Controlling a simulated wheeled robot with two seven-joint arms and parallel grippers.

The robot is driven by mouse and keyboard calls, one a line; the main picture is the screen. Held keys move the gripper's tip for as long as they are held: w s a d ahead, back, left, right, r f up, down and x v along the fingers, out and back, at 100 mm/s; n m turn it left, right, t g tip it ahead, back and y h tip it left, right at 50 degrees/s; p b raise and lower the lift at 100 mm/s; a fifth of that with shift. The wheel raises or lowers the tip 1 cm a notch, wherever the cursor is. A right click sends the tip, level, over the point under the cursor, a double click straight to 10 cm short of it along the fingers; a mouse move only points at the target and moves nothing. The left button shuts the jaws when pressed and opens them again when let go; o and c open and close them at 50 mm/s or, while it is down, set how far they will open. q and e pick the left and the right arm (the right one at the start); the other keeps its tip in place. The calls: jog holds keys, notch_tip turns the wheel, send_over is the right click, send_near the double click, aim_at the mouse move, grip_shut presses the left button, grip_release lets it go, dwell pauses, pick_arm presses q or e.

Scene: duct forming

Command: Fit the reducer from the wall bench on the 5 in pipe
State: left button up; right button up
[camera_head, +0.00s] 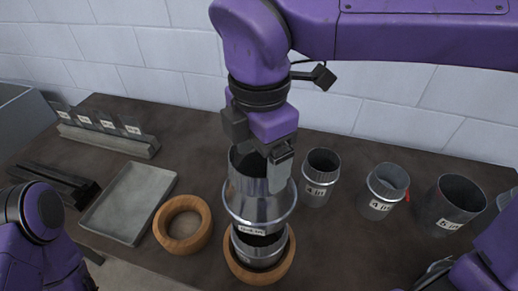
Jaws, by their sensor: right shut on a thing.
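My right gripper (281,168) comes down from above and is shut on the wall of a shiny metal reducer (246,203). Part of the pipe's dark opening shows under the reducer's near edge. Whether they touch is unclear, and the pipe's label is not readable. Part of my left arm shows at the lower left, but its gripper is out of view.
Three labelled metal pieces, a left one (318,186), a middle one (379,202) and a larger right one (445,219), stand right of the reducer. An empty wooden ring (183,229), a grey tray (124,203) and a labelled rack (109,138) are left. A block wall (150,70) stands behind.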

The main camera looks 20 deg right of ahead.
notch_tip(320, 180, down, 4)
jog(key=shift+s+r+b, duration=0.1)
jog(key=shift+b, duration=1.15)
jog(key=shift+f+b, duration=2.8)
jog(key=shift+b, duration=0.05)
jog(key=shift+f+b, duration=0.65)
jog(key=shift+b, duration=0.1)
jog(key=o, duration=1.4)
jog(key=shift+c, duration=0.2)
notch_tip(320, 180, up, 11)
jog(key=shift+f, duration=0.2)
